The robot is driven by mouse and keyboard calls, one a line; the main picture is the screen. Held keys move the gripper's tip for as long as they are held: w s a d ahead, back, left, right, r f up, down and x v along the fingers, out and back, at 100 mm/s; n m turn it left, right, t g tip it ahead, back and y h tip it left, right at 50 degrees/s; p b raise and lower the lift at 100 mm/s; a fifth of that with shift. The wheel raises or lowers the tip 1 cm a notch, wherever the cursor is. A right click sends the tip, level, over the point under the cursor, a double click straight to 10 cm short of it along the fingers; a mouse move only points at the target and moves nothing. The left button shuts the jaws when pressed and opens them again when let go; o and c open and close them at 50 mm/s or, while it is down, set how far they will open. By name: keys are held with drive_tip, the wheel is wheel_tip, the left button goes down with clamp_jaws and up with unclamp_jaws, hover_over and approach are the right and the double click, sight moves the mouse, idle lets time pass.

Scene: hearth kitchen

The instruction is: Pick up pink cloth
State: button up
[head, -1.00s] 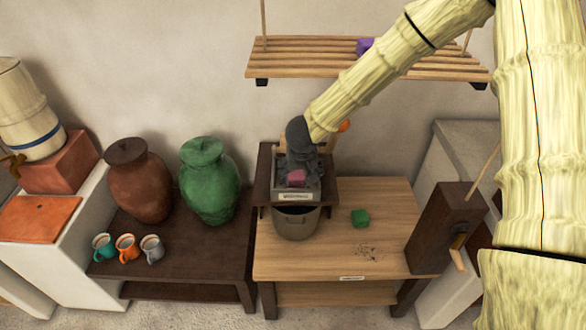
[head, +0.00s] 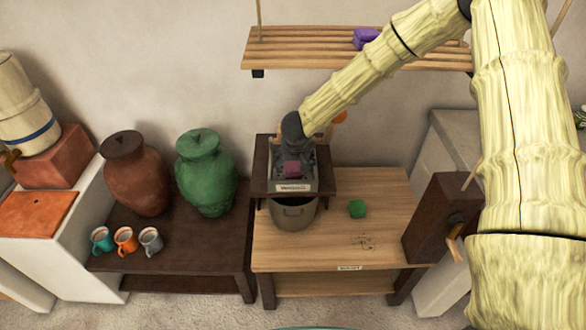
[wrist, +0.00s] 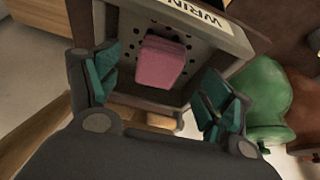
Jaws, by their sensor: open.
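The pink cloth (head: 292,169) is a small folded block. It lies in a grey perforated tray (wrist: 120,50) with a label on its front, set on a dark wooden stand (head: 262,180). My gripper (wrist: 160,92) is open in the wrist view, with one teal-padded finger on each side of the cloth (wrist: 162,60). Both fingers look apart from the cloth, and nothing is between them in a grip. In the head view my gripper (head: 293,145) hangs over the tray and hides part of it.
A pot (head: 293,216) stands below the tray. A green cloth (head: 357,208) lies on the light wooden table (head: 325,241). A purple cloth (head: 365,37) is on the wall shelf (head: 300,50) above. A green jar (head: 206,175) stands to the left, and a dark wooden box (head: 432,220) to the right.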

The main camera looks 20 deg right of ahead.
sight(293, 167)
drive_tip(key=shift+x, duration=1.95)
drive_tip(key=shift+w, duration=0.15)
drive_tip(key=c, duration=1.1)
